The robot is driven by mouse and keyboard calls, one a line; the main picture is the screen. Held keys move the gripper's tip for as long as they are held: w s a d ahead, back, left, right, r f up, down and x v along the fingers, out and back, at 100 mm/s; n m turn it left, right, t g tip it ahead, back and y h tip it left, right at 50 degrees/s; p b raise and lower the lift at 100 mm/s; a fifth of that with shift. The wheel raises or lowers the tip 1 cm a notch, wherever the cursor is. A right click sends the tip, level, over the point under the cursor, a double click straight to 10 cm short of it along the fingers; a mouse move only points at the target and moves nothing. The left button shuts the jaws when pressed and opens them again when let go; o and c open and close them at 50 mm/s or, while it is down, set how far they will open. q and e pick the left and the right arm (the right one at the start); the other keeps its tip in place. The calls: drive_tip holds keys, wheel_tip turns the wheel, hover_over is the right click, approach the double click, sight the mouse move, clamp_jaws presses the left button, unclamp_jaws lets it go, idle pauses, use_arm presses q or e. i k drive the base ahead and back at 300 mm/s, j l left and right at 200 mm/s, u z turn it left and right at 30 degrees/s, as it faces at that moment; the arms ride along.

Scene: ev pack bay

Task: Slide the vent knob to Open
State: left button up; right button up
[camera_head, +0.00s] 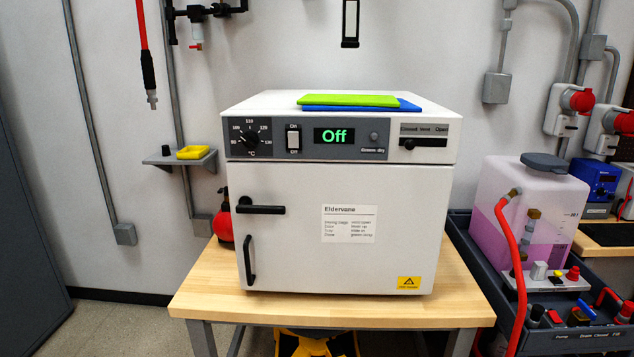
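The vent control is at the upper right of the white oven's (300,220) front, under a label strip (424,128) with "Closed" at its left and "Open" at its right. A dark horizontal slot (430,143) runs below the label. The small black vent knob (409,144) appears to sit at the slot's left end, on the Closed side. Neither of my grippers shows in the head view.
Green (345,100) and blue (408,104) flat items lie on top. A tank of pink liquid (525,215) with a red hose (511,250) stands at right.

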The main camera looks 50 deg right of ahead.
sight(409, 144)
drive_tip(key=k+l+z, duration=0.1)
drive_tip(key=l, duration=0.25)
drive_tip(key=k+l, duration=0.25)
drive_tip(key=k+l+z, duration=0.15)
drive_tip(key=l, duration=0.25)
drive_tip(key=k+l+z, duration=0.1)
drive_tip(key=l, duration=0.25)
drive_tip(key=k+l+z, duration=0.1)
drive_tip(key=l, duration=0.3)
drive_tip(key=k+l, duration=0.2)
drive_tip(key=l, duration=0.2)
drive_tip(key=k+l+z, duration=0.15)
drive_tip(key=l, duration=0.2)
drive_tip(key=k+l+z, duration=0.1)
drive_tip(key=l, duration=0.3)
